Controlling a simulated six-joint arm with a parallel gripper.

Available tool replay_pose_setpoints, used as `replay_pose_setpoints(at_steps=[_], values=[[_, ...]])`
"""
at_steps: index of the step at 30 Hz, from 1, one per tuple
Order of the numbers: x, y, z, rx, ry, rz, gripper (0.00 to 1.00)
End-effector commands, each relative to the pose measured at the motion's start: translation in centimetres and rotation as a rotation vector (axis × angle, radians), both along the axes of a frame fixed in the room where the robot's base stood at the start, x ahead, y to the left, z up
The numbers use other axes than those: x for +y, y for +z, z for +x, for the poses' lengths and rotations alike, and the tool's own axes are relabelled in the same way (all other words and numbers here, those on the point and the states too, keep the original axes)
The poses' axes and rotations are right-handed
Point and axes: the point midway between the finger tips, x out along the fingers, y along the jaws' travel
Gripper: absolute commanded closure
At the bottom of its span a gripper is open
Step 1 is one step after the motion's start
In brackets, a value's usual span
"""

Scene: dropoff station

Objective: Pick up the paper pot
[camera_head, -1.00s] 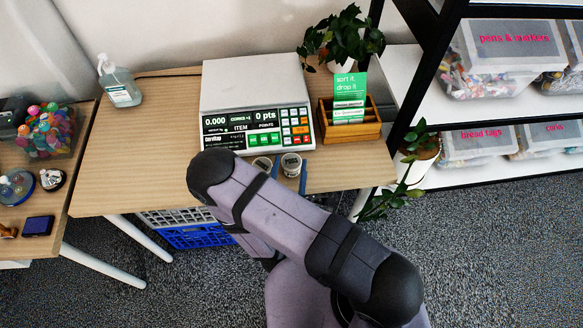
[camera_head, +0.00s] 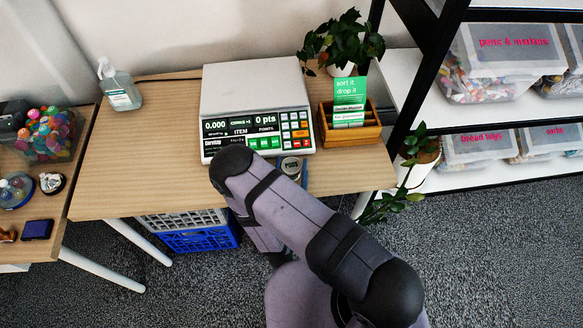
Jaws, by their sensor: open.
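A small round pot with a dark, lettered top (camera_head: 291,166) stands near the front edge of the table, just below the scale. It looks like the paper pot, though its material is too small to tell. Two narrow blue-grey strips, which look like the fingers of my gripper (camera_head: 292,172), lie one on each side of it, apart. My gripper is open; the rest of it is hidden behind my arm. My arm covers the area just left of and below the pot. Whether the fingers touch the pot cannot be told.
The scale (camera_head: 256,85) stands directly behind the pot. A wooden box with a green card (camera_head: 348,128) is to the right, a plant (camera_head: 343,42) behind it. A pump bottle (camera_head: 119,86) stands at the left. The table's left part (camera_head: 140,165) is clear.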

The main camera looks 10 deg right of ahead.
Motion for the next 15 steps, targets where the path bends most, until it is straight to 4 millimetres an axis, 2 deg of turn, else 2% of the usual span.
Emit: replay_pose_setpoints(at_steps=[6, 14, 15], values=[[-0.22, 0.05, 0.94, -0.001, 0.001, 0.000, 0.51], [-0.21, 0.02, 0.99, -0.001, 0.001, 0.000, 0.51], [-0.21, 0.02, 0.99, -0.001, 0.001, 0.000, 0.60]])
